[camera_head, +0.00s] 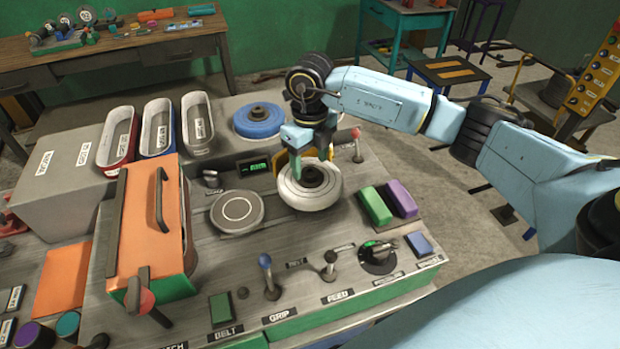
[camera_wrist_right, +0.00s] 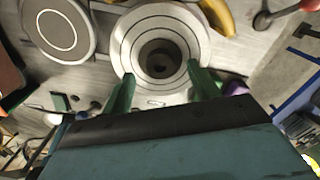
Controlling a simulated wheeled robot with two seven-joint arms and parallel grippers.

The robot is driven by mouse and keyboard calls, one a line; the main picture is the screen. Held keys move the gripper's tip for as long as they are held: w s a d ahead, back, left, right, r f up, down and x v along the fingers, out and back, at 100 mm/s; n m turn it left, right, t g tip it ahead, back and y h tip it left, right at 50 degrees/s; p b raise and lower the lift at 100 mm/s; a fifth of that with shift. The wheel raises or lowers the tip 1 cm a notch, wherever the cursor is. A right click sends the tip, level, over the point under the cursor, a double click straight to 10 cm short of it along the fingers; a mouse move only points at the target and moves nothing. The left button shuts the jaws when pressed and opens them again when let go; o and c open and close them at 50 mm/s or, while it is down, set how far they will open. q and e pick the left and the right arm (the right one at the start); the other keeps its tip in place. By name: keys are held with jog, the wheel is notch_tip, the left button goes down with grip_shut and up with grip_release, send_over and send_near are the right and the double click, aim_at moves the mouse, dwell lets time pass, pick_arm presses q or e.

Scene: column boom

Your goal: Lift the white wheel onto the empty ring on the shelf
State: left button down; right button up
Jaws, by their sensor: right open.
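The white wheel (camera_head: 308,188) lies flat on the grey console, its dark hub facing up. It also shows in the right wrist view (camera_wrist_right: 138,38). My right gripper (camera_head: 313,161) is over the wheel, pointing down, open and empty. In the right wrist view its two green fingers (camera_wrist_right: 160,73) overlap the wheel's near edge on either side, with the hub between and beyond their tips. I cannot tell whether they touch it. A grey disc with a pale ring marking (camera_head: 237,211) lies bare left of the wheel. My left gripper is not in view.
A blue wheel (camera_head: 259,121) lies behind the white one. A yellow curved piece (camera_head: 286,160) is close behind the white wheel. Green (camera_head: 375,206) and purple (camera_head: 401,199) blocks stand to its right. Levers and an orange-topped box (camera_head: 150,225) stand nearby.

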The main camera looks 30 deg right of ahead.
aim_at(310, 179)
jog(key=shift+f, duration=1.45)
jog(key=shift+r, duration=0.1)
jog(key=c, duration=1.2)
